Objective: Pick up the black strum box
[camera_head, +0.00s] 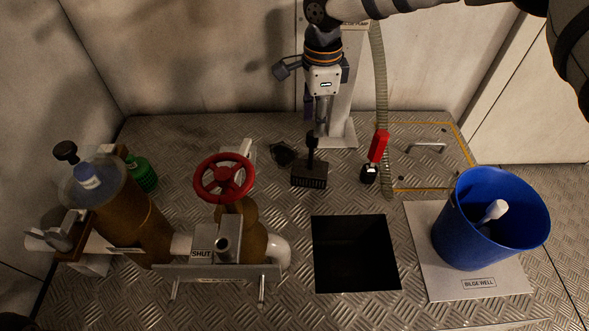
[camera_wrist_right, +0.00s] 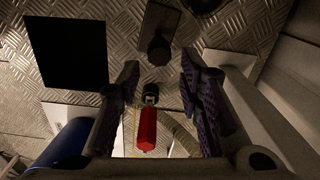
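The black strum box (camera_head: 309,179) sits on the checker-plate floor behind the open square well, its slotted body low and a dark stem rising from it. It also shows in the right wrist view (camera_wrist_right: 159,27), with the round stem top facing the camera. My right gripper (camera_head: 319,124) points down just above and behind the stem. In the right wrist view its two dark fingers (camera_wrist_right: 160,80) are spread apart with nothing gripped; the strum box lies beyond the fingertips, between their lines. Whether a finger touches the stem I cannot tell. My left gripper is in neither view.
A red-handled tool (camera_head: 378,147) with a black base stands right of the strum box, by a ribbed hose (camera_head: 379,75). The open well (camera_head: 355,253) is in front. A blue bucket (camera_head: 484,236) stands right; a red valve wheel (camera_head: 223,178) and brown piping are left.

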